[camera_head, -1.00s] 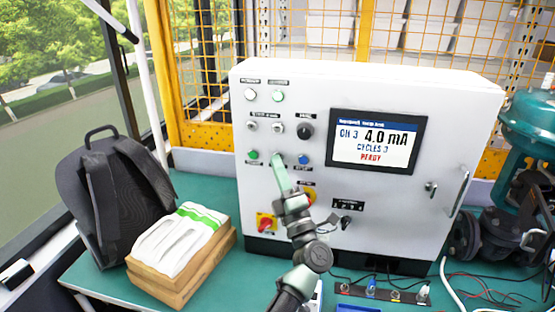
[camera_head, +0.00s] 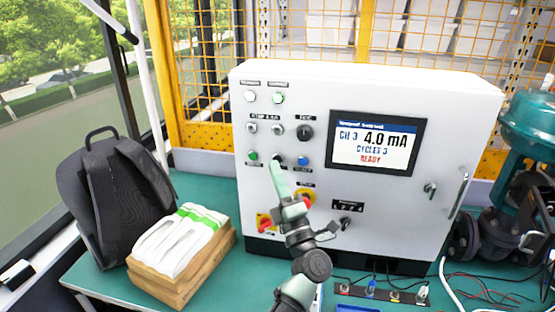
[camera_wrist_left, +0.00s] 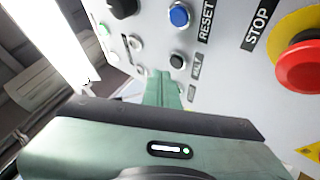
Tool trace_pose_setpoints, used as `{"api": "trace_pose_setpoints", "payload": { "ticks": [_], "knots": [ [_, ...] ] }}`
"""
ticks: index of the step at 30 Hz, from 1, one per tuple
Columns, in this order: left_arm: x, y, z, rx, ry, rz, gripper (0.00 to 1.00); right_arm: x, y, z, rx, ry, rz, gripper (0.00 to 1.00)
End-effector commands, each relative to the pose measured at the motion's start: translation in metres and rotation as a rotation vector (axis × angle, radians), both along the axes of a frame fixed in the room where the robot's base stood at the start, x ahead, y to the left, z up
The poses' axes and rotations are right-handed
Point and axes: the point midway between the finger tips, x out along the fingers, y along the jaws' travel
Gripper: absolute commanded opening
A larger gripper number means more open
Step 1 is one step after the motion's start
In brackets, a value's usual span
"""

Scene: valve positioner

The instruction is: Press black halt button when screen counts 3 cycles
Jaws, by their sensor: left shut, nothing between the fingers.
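The screen (camera_head: 373,142) on the white cabinet reads CH 3, 4.0 mA, CYCLES 3 and READY. The black halt button (camera_head: 279,158) sits between a green and a blue button; it also shows with its label in the left wrist view (camera_wrist_left: 177,60). My left gripper (camera_head: 275,166) is shut and empty, its fingertips just below the black button in the head view. In the left wrist view the fingertips (camera_wrist_left: 163,78) are close beside the button, which is uncovered. My right gripper is not in view.
A blue reset button (camera_head: 303,160) is right of the black one, a green button (camera_head: 253,155) left. A red stop button (camera_wrist_left: 301,66) on yellow is close by. A red-yellow switch (camera_head: 266,221) is lower left. A backpack (camera_head: 115,195) and boxes (camera_head: 205,265) stand left.

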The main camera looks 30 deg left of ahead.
Motion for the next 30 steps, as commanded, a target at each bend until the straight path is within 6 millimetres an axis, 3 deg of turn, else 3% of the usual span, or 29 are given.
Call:
{"api": "trace_pose_setpoints", "payload": {
  "ticks": [13,30],
  "knots": [
    [-0.041,-0.010,0.001,-0.001,0.000,0.001,0.00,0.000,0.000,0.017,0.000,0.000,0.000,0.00],
    [-0.044,-0.011,0.000,0.000,0.000,0.000,0.00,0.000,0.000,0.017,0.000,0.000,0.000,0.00]
  ]
}}
